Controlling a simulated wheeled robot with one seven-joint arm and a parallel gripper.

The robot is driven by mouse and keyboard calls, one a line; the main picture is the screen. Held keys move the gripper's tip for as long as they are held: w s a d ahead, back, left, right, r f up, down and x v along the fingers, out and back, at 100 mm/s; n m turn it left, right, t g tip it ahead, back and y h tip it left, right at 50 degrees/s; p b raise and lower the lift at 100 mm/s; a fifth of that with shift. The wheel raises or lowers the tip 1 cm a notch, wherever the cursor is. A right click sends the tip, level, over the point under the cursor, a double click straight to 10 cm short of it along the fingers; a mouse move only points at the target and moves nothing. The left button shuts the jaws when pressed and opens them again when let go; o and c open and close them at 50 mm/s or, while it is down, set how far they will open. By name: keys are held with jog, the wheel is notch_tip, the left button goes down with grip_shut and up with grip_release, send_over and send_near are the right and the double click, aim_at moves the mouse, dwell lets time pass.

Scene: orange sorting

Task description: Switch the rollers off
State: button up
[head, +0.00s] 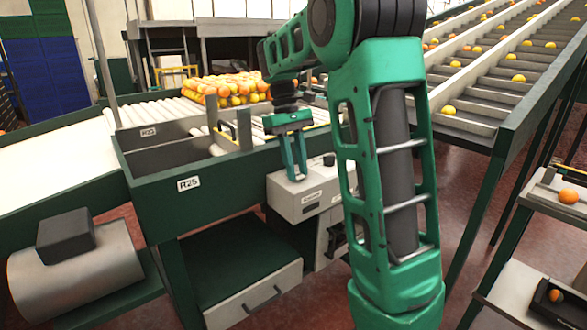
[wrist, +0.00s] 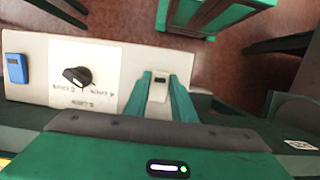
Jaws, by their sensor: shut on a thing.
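The pale control box (head: 310,195) hangs on the side of the green roller frame. My gripper (head: 297,178) reaches down onto its top. In the wrist view my gripper (wrist: 163,80) has its green fingers on both sides of a small pale switch (wrist: 159,88) with a dark mark, and is shut on it. The switch's lower part is hidden by the fingers and palm. A black rotary knob (wrist: 76,77) with small, unreadable labels sits left of the fingers on a white plate. The white rollers (head: 165,110) lie behind; I cannot tell whether they turn.
A blue device (wrist: 16,68) sits at the box's left end in the wrist view. Oranges (head: 230,88) are piled beyond the rollers. A motor drum (head: 75,270) stands at left, a drawer (head: 255,298) below. An inclined conveyor (head: 490,85) rises at right.

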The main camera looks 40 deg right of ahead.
jog(key=o, duration=1.1)
jog(key=shift+c, duration=0.2)
jog(key=v, duration=1)
jog(key=shift+w+r, duration=0.2)
jog(key=shift+r, duration=0.15)
jog(key=shift+s+d, duration=0.1)
jog(key=shift+d, duration=0.05)
jog(key=s+d+f+m+t, duration=0.1)
jog(key=s+f+m, duration=0.15)
jog(key=s, duration=0.45)
jog(key=s+d+f+m, duration=0.1)
jog(key=s+f, duration=0.3)
jog(key=s, duration=0.3)
jog(key=s+a+f+m+t, duration=0.1)
jog(key=s+a+f, duration=0.1)
jog(key=s+f, duration=0.4)
jog(key=s+a+f+m+t, duration=0.1)
jog(key=s+a+f+m, duration=0.1)
jog(key=s+f, duration=0.4)
jog(key=s+a, duration=0.1)
jog(key=s, duration=0.3)
jog(key=shift+s+a, duration=0.2)
jog(key=shift+s, duration=0.15)
